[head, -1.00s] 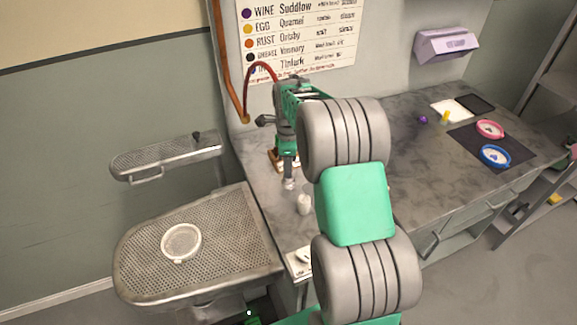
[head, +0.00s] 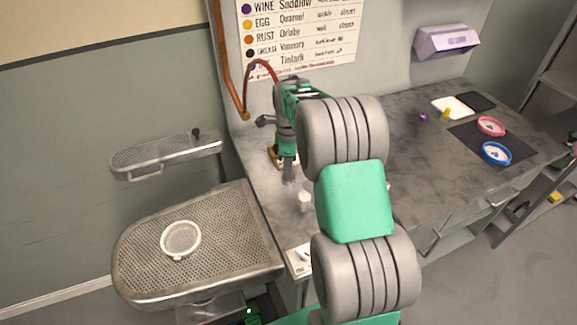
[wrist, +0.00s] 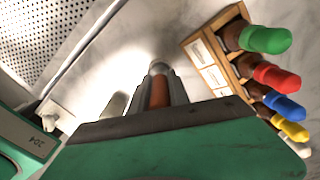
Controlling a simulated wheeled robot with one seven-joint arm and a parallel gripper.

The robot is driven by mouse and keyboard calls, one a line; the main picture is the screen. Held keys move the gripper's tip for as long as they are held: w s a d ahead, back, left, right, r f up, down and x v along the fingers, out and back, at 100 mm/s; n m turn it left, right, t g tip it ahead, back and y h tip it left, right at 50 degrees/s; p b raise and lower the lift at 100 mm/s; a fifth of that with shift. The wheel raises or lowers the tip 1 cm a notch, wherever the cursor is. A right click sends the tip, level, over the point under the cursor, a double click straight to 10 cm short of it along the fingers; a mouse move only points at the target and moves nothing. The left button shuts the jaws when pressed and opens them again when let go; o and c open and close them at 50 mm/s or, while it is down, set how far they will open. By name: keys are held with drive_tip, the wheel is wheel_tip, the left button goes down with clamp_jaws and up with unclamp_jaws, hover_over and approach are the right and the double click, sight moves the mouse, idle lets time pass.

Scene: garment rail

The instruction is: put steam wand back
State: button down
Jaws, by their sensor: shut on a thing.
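The steam wand (wrist: 159,88) shows in the wrist view as a reddish-brown and grey shaft with a rounded pale tip, between my fingers. My gripper (head: 288,178) is shut on it, pointing down over the left part of the grey worktop; it also shows in the wrist view (wrist: 150,98). In the head view my arm and gripper hide most of the wand. A dark red hose (head: 261,63) arches from the copper pipe (head: 229,60) to behind my gripper. I cannot make out the wand's holder.
A wooden rack (wrist: 215,62) of bottles with coloured caps stands close to my gripper. A small white bottle (head: 305,201) stands on the worktop (head: 410,150).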

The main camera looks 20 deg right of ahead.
drive_tip(key=c, duration=1.2)
unclamp_jaws()
drive_tip(key=shift+o, duration=0.5)
drive_tip(key=shift+o, duration=1.3)
drive_tip(key=shift+r, duration=0.1)
drive_tip(key=shift+r+p, duration=2.4)
drive_tip(key=shift+r, duration=1.25)
